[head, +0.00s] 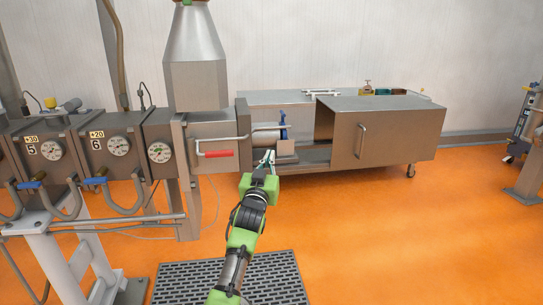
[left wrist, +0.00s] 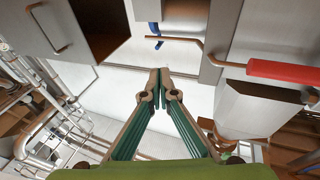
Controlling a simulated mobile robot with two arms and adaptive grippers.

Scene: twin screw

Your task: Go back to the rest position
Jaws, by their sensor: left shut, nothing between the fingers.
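My left gripper (head: 265,158) is at the end of the green and black arm, in front of the gap in the steel machine. In the left wrist view its two green fingers meet at the tips (left wrist: 158,84), so it is shut and empty. A red-handled lever (head: 217,153) is on the machine face left of the gripper. It also shows in the left wrist view, where the red handle (left wrist: 285,73) is at the right. The right gripper is in neither view.
A steel cabinet (head: 375,133) with a vertical handle stands right of the gap. Gauge boxes (head: 118,148) with pipes line the left. A steel hopper (head: 196,70) rises above the machine.

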